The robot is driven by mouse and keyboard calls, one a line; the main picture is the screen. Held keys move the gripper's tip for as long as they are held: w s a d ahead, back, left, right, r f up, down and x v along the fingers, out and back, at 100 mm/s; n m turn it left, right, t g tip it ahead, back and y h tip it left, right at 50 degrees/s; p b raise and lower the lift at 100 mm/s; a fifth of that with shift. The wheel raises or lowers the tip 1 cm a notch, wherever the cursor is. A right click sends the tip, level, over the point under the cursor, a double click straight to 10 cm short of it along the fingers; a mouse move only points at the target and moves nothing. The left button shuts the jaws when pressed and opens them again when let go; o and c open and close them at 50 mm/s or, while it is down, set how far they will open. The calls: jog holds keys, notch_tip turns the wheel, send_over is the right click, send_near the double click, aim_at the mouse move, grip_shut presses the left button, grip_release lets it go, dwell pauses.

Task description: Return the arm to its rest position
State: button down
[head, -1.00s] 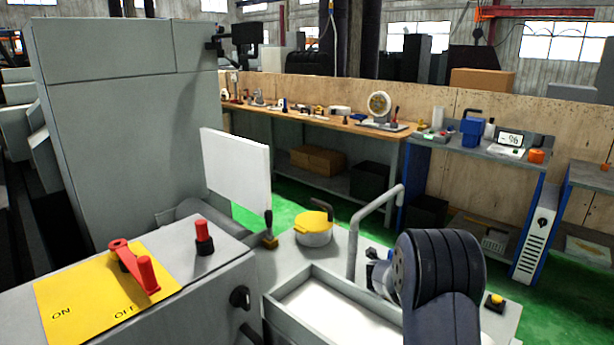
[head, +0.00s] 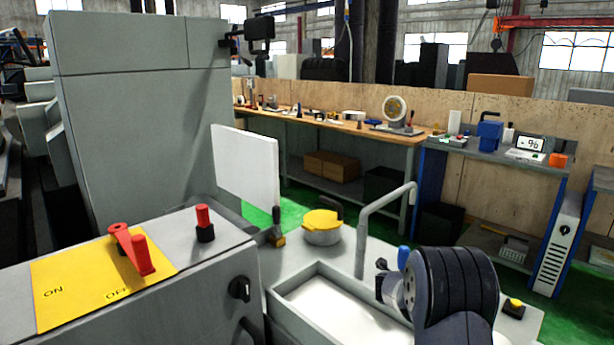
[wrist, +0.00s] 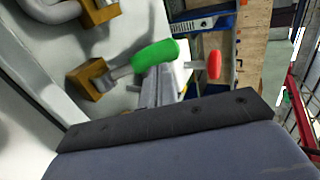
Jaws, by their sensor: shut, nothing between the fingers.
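In the head view my arm, with a dark ribbed joint, stands at the lower right in front of the machine's tray. My gripper's fingers are hidden or too small to make out there. In the wrist view my gripper (wrist: 157,86) shows as two grey fingers together, shut and empty. A green lever knob (wrist: 156,54) on a grey rod lies just beyond the fingertips; I cannot tell whether they touch. A red knob (wrist: 214,65) is to the right of the fingers.
The grey tray (head: 330,282) and a yellow-lidded pot (head: 321,222) are left of the arm. The yellow ON/OFF panel (head: 75,287) with a red switch is at lower left. A workbench (head: 350,128) stands behind, with green floor between.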

jog(key=shift+f, duration=0.2)
jog(key=shift+s+a+r+b, duration=0.15)
jog(key=shift+s+r+b, duration=0.05)
jog(key=shift+b, duration=0.4)
jog(key=shift+w+r+p, duration=0.1)
jog(key=shift+r+p, duration=0.05)
jog(key=shift+p, duration=0.5)
